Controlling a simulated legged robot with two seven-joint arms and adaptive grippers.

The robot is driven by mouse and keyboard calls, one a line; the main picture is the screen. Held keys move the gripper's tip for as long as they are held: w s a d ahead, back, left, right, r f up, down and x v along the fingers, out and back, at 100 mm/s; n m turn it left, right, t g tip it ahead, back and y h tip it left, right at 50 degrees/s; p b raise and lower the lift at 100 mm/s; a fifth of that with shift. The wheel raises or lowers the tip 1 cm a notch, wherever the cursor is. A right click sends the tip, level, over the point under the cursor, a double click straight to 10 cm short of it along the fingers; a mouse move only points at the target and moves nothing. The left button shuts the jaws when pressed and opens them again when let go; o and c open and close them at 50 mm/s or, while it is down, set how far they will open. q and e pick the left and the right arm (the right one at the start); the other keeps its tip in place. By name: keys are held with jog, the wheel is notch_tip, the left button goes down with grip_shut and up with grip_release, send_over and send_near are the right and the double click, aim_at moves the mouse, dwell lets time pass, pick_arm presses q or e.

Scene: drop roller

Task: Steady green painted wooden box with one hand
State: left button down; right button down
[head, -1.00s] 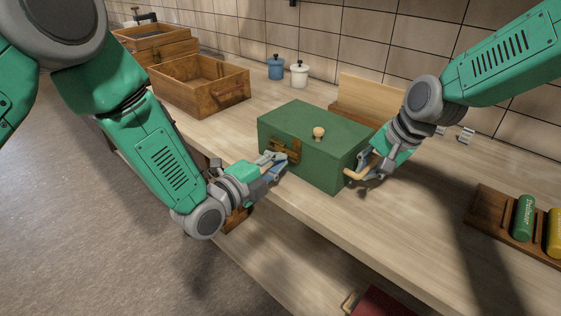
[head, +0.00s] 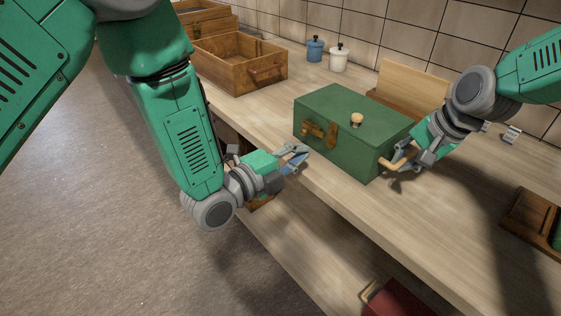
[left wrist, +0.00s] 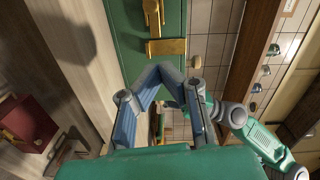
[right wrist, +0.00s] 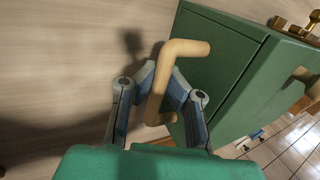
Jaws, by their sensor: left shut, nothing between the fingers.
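The green painted wooden box (head: 345,140) sits closed on the worktop, with a pale round knob (head: 357,120) on its lid and a brass latch (head: 320,132) on its front. The latch also shows in the left wrist view (left wrist: 166,47). My left gripper (head: 300,154) is shut and empty, in front of the box and apart from the latch. My right gripper (head: 403,166) is at the box's right side, its fingers closed around the tan bent handle (right wrist: 160,88). The far finger surfaces are partly hidden by the handle.
Open wooden crates (head: 240,62) stand at the back left. A blue jar (head: 315,50) and a white jar (head: 338,60) stand near the tiled wall. A wooden rack (head: 530,215) is at the right. A red object (head: 400,303) sits on the lower shelf.

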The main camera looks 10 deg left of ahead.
jog(key=shift+a+r, duration=0.1)
jog(key=shift+a, duration=0.1)
pick_arm(q)
jog(key=v, duration=0.6)
pick_arm(e)
jog(key=c, duration=1.6)
grip_release()
jog(key=shift+c, duration=0.2)
jog(key=shift+d, duration=0.1)
jog(key=v, duration=1.1)
jog(key=shift+d+r, duration=0.2)
jog(key=shift+r, duration=0.15)
jog(key=shift+s, duration=0.15)
